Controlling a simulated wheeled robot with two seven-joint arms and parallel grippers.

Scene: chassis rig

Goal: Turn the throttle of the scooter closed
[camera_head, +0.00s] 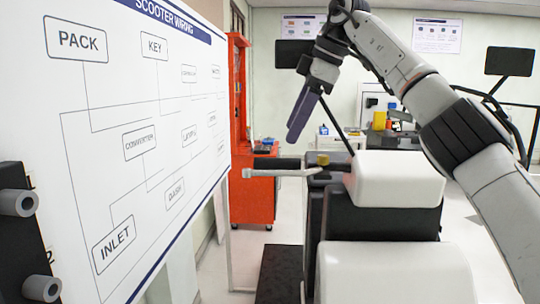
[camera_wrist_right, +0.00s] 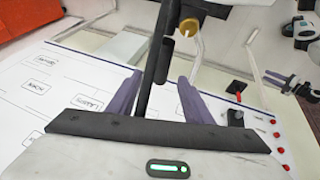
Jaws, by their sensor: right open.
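The scooter (camera_head: 398,180) has a white and black body and stands right of centre in the head view. Its black handlebar grip (camera_head: 277,163) points left, with a silver lever (camera_head: 275,173) in front and a brass-coloured part (camera_head: 322,159) inboard. My right gripper (camera_head: 302,118) hangs above the handlebar with purple fingers pointing down. In the right wrist view the fingers (camera_wrist_right: 157,97) are apart, and the black bar (camera_wrist_right: 150,75) shows between them; contact cannot be judged. What looks like my left gripper (camera_wrist_right: 276,79) is small at the right edge of that view.
A white wiring board (camera_head: 130,150) fills the left of the head view, with a black block with grey cylinders (camera_head: 18,230) at its edge. An orange cabinet (camera_head: 252,200) stands behind. A panel with red knobs (camera_wrist_right: 270,130) shows in the wrist view.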

